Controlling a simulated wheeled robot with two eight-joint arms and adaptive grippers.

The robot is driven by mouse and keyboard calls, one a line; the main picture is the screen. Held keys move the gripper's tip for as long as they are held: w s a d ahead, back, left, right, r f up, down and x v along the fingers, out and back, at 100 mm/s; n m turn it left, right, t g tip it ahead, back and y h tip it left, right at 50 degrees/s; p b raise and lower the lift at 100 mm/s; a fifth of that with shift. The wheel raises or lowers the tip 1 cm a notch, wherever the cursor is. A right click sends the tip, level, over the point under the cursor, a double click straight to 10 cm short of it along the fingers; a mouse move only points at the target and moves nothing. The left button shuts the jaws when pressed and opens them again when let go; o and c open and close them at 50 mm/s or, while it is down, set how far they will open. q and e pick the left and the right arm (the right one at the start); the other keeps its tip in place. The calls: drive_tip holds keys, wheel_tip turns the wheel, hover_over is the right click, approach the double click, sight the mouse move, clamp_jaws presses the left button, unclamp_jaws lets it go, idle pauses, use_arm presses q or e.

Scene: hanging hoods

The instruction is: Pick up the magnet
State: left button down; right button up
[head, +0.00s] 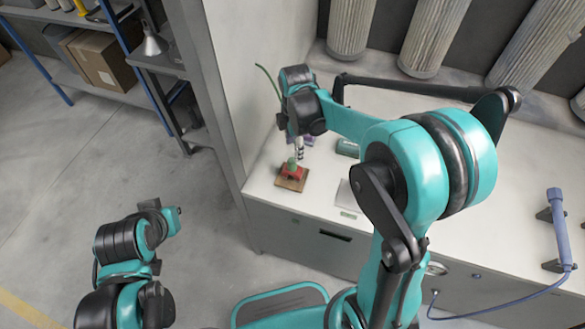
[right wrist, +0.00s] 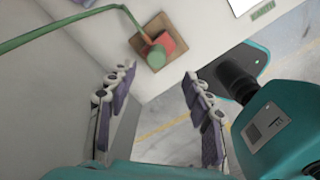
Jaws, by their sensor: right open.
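A small red block with a green knob, likely the magnet (head: 292,172), sits on a brown square plate (head: 289,184) near the left front corner of the white counter. It also shows in the right wrist view (right wrist: 163,46), near the top middle. A curved green cord or rod runs to the knob from the upper left there. My right gripper (head: 299,150) is above and close to the block in the head view. In the right wrist view my right gripper (right wrist: 159,76) has its fingers wide apart, with nothing between them. My left gripper (head: 172,220) is at lower left over the floor; its fingers are unclear.
The white counter (head: 400,110) has a grey wall panel (head: 225,90) along its left side. A dark green item (head: 347,148) and a flat pale sheet (head: 349,196) lie right of the block. A blue tool (head: 556,215) stands at far right. Open floor lies left.

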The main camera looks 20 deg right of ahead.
sight(292, 160)
drive_tip(key=shift+w+a+f+n, duration=0.15)
drive_tip(key=shift+w+f+n, duration=0.25)
drive_tip(key=shift+w+f, duration=0.1)
drive_tip(key=shift+f, duration=0.3)
drive_tip(key=shift+s+f+b, duration=0.15)
drive_tip(key=shift+f+b, duration=0.3)
drive_tip(key=shift+f, duration=0.5)
wheel_tip(292, 160, down, 5)
drive_tip(key=shift+f+b, duration=0.2)
drive_tip(key=shift+b, duration=0.9)
drive_tip(key=shift+r, duration=0.1)
drive_tip(key=shift+c, duration=0.6)
clamp_jaws()
